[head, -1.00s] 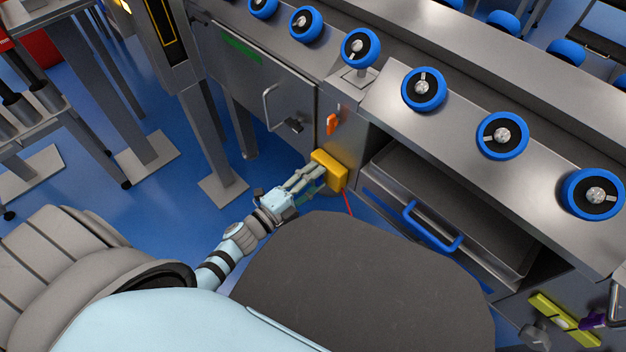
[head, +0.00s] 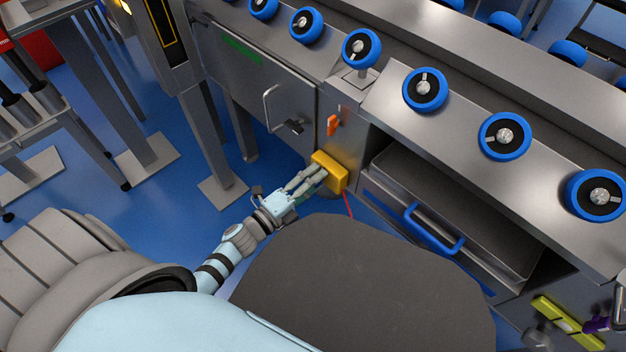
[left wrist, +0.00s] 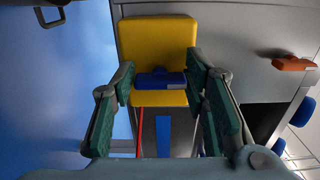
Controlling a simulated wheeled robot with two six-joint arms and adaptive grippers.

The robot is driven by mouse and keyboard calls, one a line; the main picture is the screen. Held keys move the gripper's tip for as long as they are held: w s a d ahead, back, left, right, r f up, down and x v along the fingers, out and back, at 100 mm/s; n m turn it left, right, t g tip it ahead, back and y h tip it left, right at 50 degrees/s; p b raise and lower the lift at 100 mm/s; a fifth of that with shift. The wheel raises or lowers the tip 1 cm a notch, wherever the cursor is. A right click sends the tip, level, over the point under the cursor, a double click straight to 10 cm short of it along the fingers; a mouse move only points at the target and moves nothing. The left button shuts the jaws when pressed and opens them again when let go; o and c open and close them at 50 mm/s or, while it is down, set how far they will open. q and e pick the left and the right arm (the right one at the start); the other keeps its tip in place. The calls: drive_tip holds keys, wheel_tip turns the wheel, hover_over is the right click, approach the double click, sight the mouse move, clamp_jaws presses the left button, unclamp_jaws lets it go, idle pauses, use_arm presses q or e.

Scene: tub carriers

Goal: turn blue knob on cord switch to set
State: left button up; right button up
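The cord switch is a yellow box (head: 331,172) on the steel cabinet's side, with a red cord (head: 348,205) hanging below. It fills the upper middle of the left wrist view (left wrist: 157,42). Its blue knob (left wrist: 162,79) shows there as a bar lying across the lower front of the box. My left gripper (head: 316,173) reaches the box from the lower left. In the left wrist view its green-padded fingers (left wrist: 160,76) are spread, one on each side of the knob, with gaps; I see no clear contact. The knob is hidden in the head view. My right gripper is not in view.
An orange lever (head: 333,124) sits on the cabinet just above the switch. A cabinet door with a grey handle (head: 270,107) is to its left, and a drawer with a blue handle (head: 432,227) to its right. Open blue floor lies left of my arm.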

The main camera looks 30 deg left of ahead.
use_arm(q)
drive_tip(key=o, duration=0.3)
drive_tip(key=shift+s, duration=0.1)
drive_tip(key=v, duration=1.2)
